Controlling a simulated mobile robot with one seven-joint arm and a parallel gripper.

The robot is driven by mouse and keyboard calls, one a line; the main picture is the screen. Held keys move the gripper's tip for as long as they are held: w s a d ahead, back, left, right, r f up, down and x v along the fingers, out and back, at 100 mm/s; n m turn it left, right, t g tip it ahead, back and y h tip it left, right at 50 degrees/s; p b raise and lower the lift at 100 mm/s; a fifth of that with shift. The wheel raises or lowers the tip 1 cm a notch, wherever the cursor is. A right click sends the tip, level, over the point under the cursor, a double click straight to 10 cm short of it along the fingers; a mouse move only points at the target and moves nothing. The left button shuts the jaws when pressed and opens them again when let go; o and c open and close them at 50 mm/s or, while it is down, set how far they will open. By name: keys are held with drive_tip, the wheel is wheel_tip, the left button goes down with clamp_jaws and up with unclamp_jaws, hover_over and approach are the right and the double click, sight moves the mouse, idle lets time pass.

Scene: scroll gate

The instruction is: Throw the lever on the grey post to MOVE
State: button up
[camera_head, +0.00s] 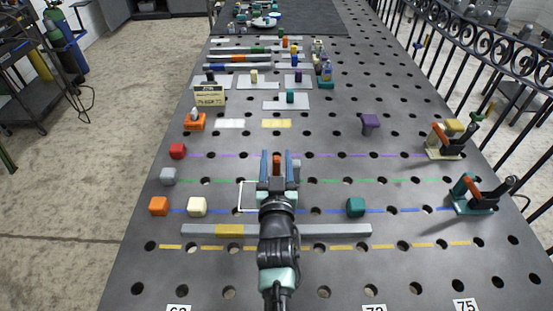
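My gripper (278,157) is over the middle of the perforated dark table, its two blue-grey fingers apart and pointing away from me. A small orange-red piece (277,162) shows between the fingers; I cannot tell whether it is touched or what it belongs to. A bit of grey (296,168) shows just right of the fingers, mostly hidden by the gripper. I cannot make out for sure a grey post, its lever, or the word MOVE. Two clamp-like devices with handles stand at the right: one with a cream base (443,151), one with a teal base (476,206).
A grey bar with a yellow section (229,230) lies across the front. Orange (158,206), cream (197,207), grey (168,176) and red (178,151) blocks stand left. A teal block (355,207) and purple piece (370,121) stand right. A small sign (209,95) stands farther back.

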clamp_jaws()
idle(1.2)
